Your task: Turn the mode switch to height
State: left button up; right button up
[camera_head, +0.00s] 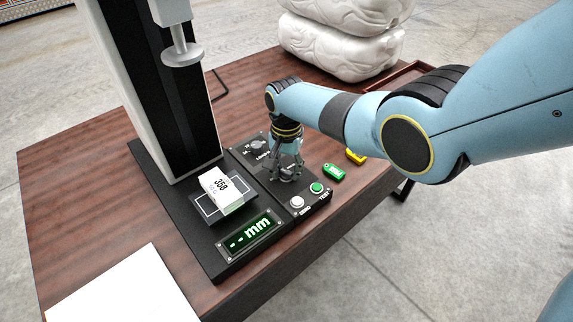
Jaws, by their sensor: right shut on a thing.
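The mode switch is on the black control panel (242,153) beside the measuring stand, and the fingers of my right gripper mostly hide it. My right gripper (286,174) points down from above and is shut on the switch knob. I cannot read the switch's position. Another knob (258,144), with small markings around it, is on the panel behind and left of the gripper. The green display (249,234) shows dashes and "mm". My left gripper is not in view.
A white labelled box (217,188) sits on the stand's plate under the probe (182,53). A white button (297,202) and a green button (317,188) are in front of the gripper. A green tag (334,172) and yellow item (355,156) lie right. White sacks (340,48) stand behind.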

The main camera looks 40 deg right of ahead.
aim_at(286, 172)
jog(key=shift+m+p, duration=0.5)
jog(key=shift+m, duration=1.8)
jog(key=o, duration=1.1)
jog(key=shift+o, duration=0.2)
jog(key=shift+r, duration=0.1)
notch_tip(286, 172, up, 12)
